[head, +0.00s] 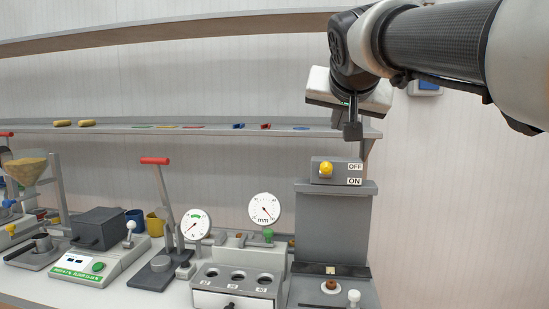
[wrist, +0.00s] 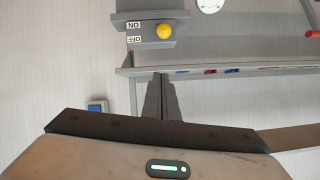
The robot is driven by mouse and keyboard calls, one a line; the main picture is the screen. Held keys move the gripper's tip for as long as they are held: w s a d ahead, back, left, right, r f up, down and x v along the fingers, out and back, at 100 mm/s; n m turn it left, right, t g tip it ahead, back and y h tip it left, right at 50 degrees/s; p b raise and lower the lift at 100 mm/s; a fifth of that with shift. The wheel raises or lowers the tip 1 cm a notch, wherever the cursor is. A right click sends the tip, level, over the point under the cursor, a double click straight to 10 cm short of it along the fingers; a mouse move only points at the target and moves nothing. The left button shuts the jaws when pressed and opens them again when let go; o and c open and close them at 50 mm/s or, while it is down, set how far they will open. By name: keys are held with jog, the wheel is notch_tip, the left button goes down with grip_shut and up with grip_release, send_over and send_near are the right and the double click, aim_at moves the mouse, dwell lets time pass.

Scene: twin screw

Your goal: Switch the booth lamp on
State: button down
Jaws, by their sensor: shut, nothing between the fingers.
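The grey booth (head: 333,228) stands at the right end of the bench. On its top is a switch box (head: 341,162) with a yellow knob (head: 325,168) and labels OFF above ON. The knob sits left of the labels; I cannot tell which setting it is at. In the wrist view, which is upside down, the yellow knob (wrist: 165,31) shows near the top. My gripper (head: 352,132) is shut and empty, pointing down, above and slightly right of the switch box and apart from it. Its shut fingers (wrist: 162,76) show in the wrist view.
A long shelf (head: 200,129) with small coloured pieces runs behind the box and my gripper. Left of the booth stand dial gauges (head: 265,208), a three-hole block (head: 237,280) and a red-handled lever (head: 156,161). The wall to the right is mostly bare, with a blue-and-white fitting (wrist: 97,107).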

send_over(326, 170)
jog(key=d, duration=0.2)
notch_tip(326, 170, down, 5)
jog(key=f, duration=0.1)
jog(key=a+f+b, duration=0.1)
jog(key=f+b, duration=0.1)
jog(key=shift+s+a, duration=0.2)
jog(key=shift+s, duration=0.2)
jog(key=shift+d+f, duration=0.1)
jog(key=shift+f, duration=0.15)
